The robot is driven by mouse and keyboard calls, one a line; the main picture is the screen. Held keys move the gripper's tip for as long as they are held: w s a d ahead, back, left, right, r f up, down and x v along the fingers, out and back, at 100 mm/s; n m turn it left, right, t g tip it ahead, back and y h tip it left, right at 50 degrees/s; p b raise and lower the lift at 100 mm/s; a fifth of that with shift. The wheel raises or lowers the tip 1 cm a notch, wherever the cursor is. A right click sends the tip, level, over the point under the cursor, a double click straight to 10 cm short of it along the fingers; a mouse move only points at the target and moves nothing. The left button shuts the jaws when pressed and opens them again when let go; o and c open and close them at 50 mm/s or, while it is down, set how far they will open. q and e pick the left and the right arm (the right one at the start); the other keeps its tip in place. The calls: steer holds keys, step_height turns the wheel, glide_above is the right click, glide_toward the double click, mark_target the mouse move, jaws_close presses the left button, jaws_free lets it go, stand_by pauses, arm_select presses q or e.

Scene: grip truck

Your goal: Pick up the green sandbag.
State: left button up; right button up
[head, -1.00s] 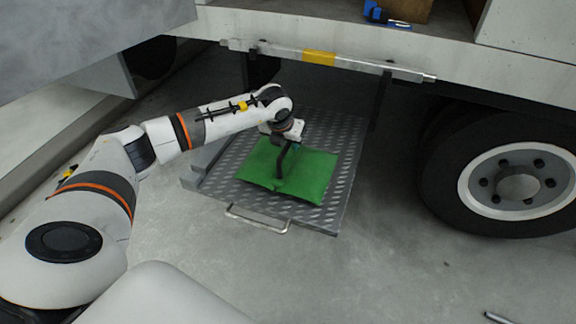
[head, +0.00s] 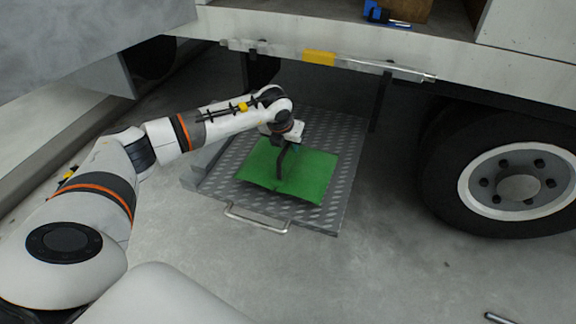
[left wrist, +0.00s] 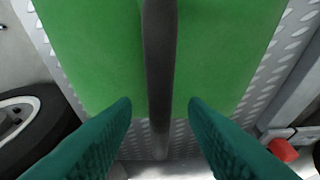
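The green sandbag (head: 312,172) lies on a grey tread-plate platform under the truck. It fills much of the left wrist view (left wrist: 90,50), with a dark strap (left wrist: 160,60) running across its middle. My left gripper (head: 291,148) is over the bag, its fingers partly hidden by the wrist in the head view. In the left wrist view its two teal fingers (left wrist: 158,108) are apart, one on each side of the strap, with a gap to it on both sides. Whether the fingertips touch the bag is unclear. My right gripper is not in view.
The tread-plate platform (head: 345,135) has a metal handle (head: 258,222) at its near edge. The truck's side with a metal bar (head: 345,62) overhangs behind. A wheel (head: 515,187) stands to the right. The concrete floor in front is mostly clear.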

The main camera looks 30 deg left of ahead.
arm_select(q)
jaws_close()
stand_by(1.2)
steer(key=shift+w+r, duration=0.2)
steer(key=shift+r, duration=0.1)
steer(key=shift+f, duration=0.1)
